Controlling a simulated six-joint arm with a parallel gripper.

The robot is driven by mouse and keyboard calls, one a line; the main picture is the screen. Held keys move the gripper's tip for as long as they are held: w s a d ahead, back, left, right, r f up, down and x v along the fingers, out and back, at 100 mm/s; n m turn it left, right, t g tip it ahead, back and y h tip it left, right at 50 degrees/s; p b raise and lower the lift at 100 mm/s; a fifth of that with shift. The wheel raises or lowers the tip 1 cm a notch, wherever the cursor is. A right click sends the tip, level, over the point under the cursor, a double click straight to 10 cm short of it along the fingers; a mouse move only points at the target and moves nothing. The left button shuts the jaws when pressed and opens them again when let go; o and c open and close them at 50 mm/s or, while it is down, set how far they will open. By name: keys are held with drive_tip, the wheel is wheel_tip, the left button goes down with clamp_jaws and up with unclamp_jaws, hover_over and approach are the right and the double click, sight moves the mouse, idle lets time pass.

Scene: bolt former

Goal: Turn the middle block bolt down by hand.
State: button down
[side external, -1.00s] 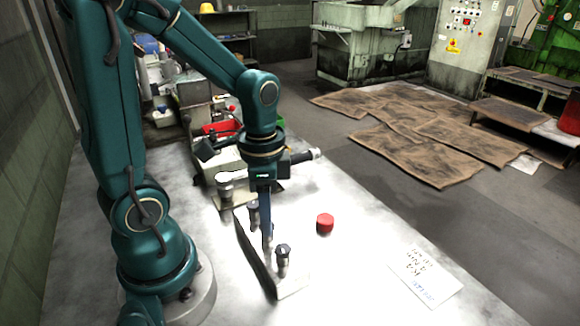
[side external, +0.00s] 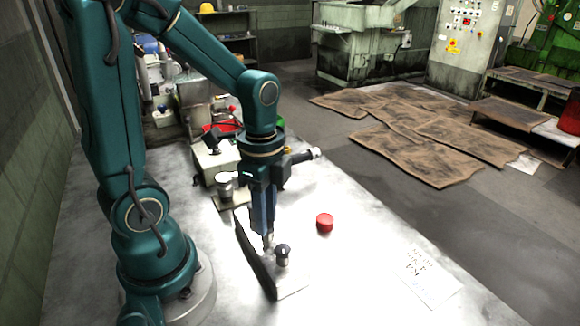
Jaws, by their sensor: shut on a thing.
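My gripper (side external: 265,230) points straight down over the middle of the block (side external: 255,262), a low piece with a dark long side on the grey table. It is shut on the middle bolt (side external: 267,241), of which only a small part shows under the fingers. A near bolt (side external: 282,256) with a dark head stands upright at the block's front end, just right of the fingers and apart from them.
A red cap (side external: 325,222) stands on the table (side external: 350,265) to the right of the block. A paper sheet (side external: 428,278) lies near the right edge. A metal cylinder on a plate (side external: 226,188) and a pale machine unit (side external: 212,160) stand behind. The table between cap and paper is clear.

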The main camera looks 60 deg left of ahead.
drive_tip(key=c, duration=0.6)
unclamp_jaws()
drive_tip(key=shift+c, duration=0.2)
drive_tip(key=shift+r, duration=2.6)
